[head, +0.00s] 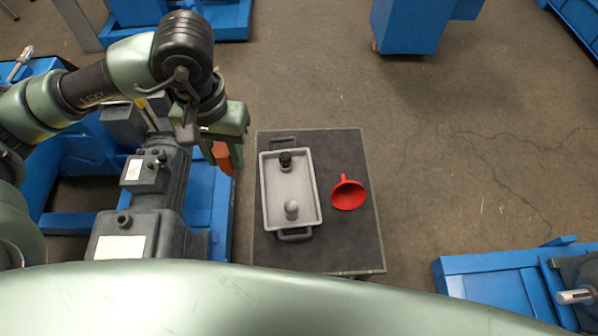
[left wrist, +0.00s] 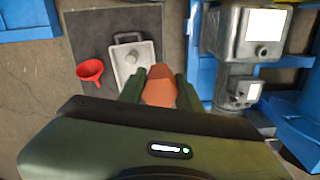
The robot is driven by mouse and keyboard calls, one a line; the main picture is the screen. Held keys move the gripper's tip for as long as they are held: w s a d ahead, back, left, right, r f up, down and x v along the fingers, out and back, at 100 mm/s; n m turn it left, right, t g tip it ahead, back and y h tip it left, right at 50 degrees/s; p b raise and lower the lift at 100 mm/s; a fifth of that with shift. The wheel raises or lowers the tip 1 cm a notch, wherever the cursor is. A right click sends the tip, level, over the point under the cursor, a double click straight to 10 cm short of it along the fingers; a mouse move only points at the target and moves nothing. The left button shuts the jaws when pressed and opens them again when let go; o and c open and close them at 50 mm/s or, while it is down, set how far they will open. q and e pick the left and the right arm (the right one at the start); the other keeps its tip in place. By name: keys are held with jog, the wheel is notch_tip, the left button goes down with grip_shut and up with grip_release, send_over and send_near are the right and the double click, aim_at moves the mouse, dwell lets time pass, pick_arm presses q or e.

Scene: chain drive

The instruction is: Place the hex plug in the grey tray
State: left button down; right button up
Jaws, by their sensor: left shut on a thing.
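My left gripper (head: 226,163) is shut on an orange-brown piece with flat faces (head: 222,154), which I take to be the hex plug. In the left wrist view the piece (left wrist: 160,88) sits between the two green fingers (left wrist: 157,76). It is held in the air to the left of the grey tray (head: 313,187), apart from it. The tray, with dark handles, lies on a dark mat-topped stand and also shows in the left wrist view (left wrist: 119,72). It holds a black round part (head: 285,160) and a pale grey knobbed part (head: 292,208). My right gripper is out of view.
A red funnel (head: 348,193) lies right of the tray on the dark stand top (head: 340,245). A grey gear housing (head: 165,190) on a blue frame stands left of the stand, beneath my left arm. The tray's middle is clear, and open floor lies to the right.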

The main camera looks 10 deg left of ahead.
pick_arm(q)
notch_tip(320, 180, down, 3)
jog(key=w+b, duration=0.2)
jog(key=n+b, duration=0.5)
jog(key=b, duration=1)
send_over(280, 207)
notch_tip(280, 207, down, 17)
notch_tip(280, 207, down, 20)
jog(key=p, duration=0.2)
jog(key=shift+p, duration=0.35)
jog(key=shift+f, duration=0.1)
jog(key=shift+f, duration=0.1)
jog(key=shift+f+b, duration=0.15)
jog(key=shift+b, duration=0.15)
jog(key=c, duration=1)
grip_release()
